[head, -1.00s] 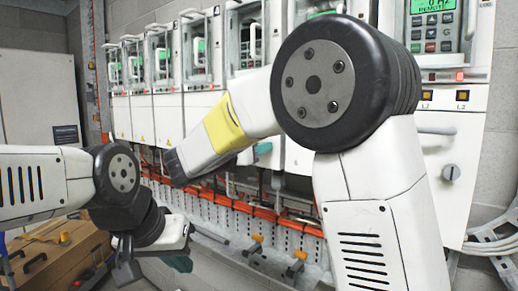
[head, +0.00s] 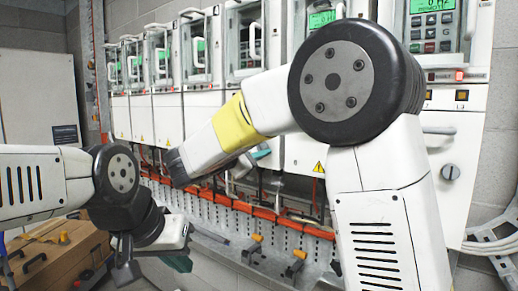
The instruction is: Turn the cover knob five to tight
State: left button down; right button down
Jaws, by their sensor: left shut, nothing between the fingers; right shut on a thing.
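A row of white drive units stands along the wall. The fifth unit from the left (head: 245,45) is partly behind my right forearm, and its cover knob is hidden. My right gripper (head: 260,154) shows only in part below the forearm, a teal fingertip at the lower cover of that unit. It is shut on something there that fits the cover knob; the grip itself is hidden. My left gripper (head: 178,263) is low at the left, shut and empty, away from the units.
Orange busbars (head: 235,205) and yellow-tipped brackets (head: 299,256) run below the units.

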jog(key=shift+m, duration=2.2)
jog(key=c, duration=1.1)
grip_release()
jog(key=shift+c, duration=0.2)
jog(key=v, duration=0.8)
jog(key=shift+d, duration=0.1)
